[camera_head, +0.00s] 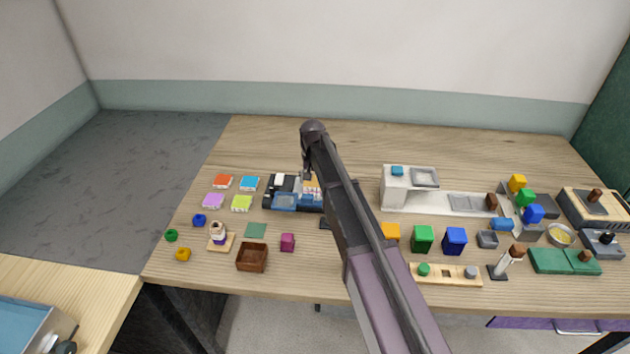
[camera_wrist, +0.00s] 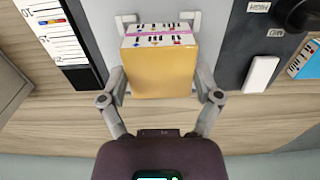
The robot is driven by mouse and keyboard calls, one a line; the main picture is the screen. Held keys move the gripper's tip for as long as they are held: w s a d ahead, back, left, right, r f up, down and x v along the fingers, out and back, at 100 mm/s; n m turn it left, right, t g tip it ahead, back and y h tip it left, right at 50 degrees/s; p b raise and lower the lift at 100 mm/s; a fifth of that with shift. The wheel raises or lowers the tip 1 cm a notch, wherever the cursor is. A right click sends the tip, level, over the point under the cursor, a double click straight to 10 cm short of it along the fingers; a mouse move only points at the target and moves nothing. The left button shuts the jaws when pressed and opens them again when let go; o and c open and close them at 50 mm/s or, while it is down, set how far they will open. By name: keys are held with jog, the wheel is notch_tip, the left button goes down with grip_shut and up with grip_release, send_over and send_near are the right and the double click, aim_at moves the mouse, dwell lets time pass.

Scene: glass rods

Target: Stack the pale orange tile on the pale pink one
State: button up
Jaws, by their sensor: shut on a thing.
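The pale orange tile (camera_wrist: 160,72) is held between the two fingers of my gripper (camera_wrist: 159,22) in the wrist view. Its orange face fills the middle, and its white side carries a piano-key print. A thin pink strip, part of the pale pink tile (camera_wrist: 160,34), shows just past that side, with a second printed white side beyond it. The orange tile lies over the pink one; I cannot tell whether they touch or a small gap remains. In the head view the orange tile (camera_head: 311,184) shows beside my arm, which hides much of this spot.
Red (camera_head: 222,181), blue (camera_head: 249,183), purple (camera_head: 213,200) and lime (camera_head: 241,203) tiles lie to the left. A black-and-blue device (camera_head: 285,201) stands close beside the held tile. A brown box (camera_head: 252,257) is at the front. The back of the table is clear.

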jog(key=o, duration=1)
jog(key=shift+o, duration=0.2)
jog(key=shift+r, duration=0.15)
